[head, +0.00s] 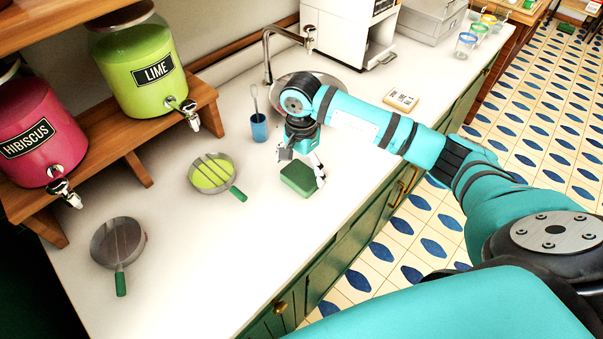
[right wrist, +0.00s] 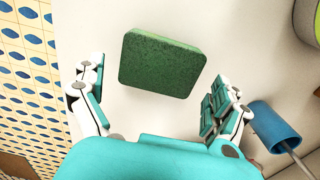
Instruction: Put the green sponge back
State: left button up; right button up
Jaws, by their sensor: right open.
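The green sponge (head: 298,179) lies flat on the white counter near its front edge. In the right wrist view the sponge (right wrist: 162,62) shows whole, just beyond and between the open fingers. My right gripper (head: 301,162) is right at the sponge, above and behind it in the head view. It also shows in the right wrist view (right wrist: 158,108), with its fingers spread wide and nothing between the pads. I cannot tell if a finger touches the sponge. My left gripper is not in view.
A blue cup (head: 259,128) with a utensil stands behind the gripper. The sink (head: 335,86) and faucet (head: 268,60) are behind. A small card (head: 401,100) lies on the right.

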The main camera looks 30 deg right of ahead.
aim_at(301, 174)
notch_tip(301, 174, up, 9)
jog(key=b, duration=0.2)
jog(key=shift+r+b, duration=0.2)
jog(key=shift+b, duration=0.15)
